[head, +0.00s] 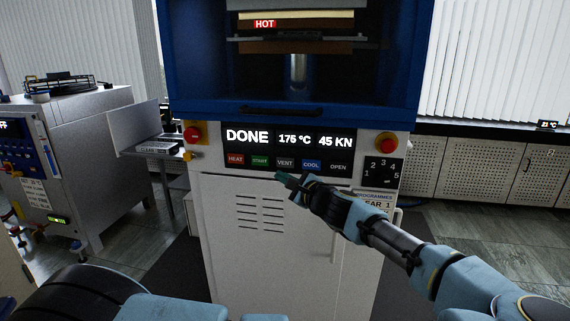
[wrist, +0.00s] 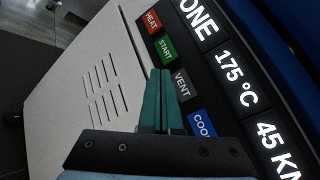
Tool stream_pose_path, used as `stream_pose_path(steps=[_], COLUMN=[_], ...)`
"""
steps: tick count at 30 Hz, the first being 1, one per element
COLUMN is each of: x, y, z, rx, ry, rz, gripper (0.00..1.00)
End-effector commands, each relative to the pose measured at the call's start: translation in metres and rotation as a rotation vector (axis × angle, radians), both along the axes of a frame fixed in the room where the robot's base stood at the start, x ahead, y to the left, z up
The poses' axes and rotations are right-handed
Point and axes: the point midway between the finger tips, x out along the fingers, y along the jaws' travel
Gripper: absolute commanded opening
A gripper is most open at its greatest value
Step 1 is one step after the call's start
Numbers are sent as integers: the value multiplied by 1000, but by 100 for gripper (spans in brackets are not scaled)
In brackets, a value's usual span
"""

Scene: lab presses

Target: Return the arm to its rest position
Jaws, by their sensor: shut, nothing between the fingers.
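My gripper (head: 283,178) is shut and empty, its dark green fingertips just below the press's button row in the head view. In the wrist view the shut green fingers (wrist: 158,100) reach up between the START button (wrist: 166,49) and the VENT button (wrist: 182,86). I cannot tell whether the fingertips touch the panel. My arm (head: 390,240) stretches from the lower right toward the press (head: 300,220). The display (head: 290,138) reads DONE, 175 °C and 45 KN.
The blue press opening above carries a HOT label (head: 264,24). Red stop buttons (head: 387,145) flank the panel. A metal machine (head: 75,150) and a side shelf (head: 150,148) stand at the left. Open floor (head: 480,240) lies to the right.

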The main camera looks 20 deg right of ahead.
Motion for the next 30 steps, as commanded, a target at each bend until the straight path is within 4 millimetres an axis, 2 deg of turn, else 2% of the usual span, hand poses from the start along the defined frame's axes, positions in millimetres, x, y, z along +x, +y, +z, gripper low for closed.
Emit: stream_pose_path(steps=[14, 17, 20, 23, 24, 27, 30], x=[0, 3, 11, 18, 17, 5, -18], y=[0, 9, 40, 95, 120, 181, 223], z=[0, -3, -17, -42, -55, -89, -116], rx=[0, -11, -52, -133, -176, -303, -432], ry=[0, 11, 56, 134, 173, 274, 362], rz=[0, 22, 97, 238, 308, 497, 667], gripper=[0, 0, 0, 0, 0, 0, 0])
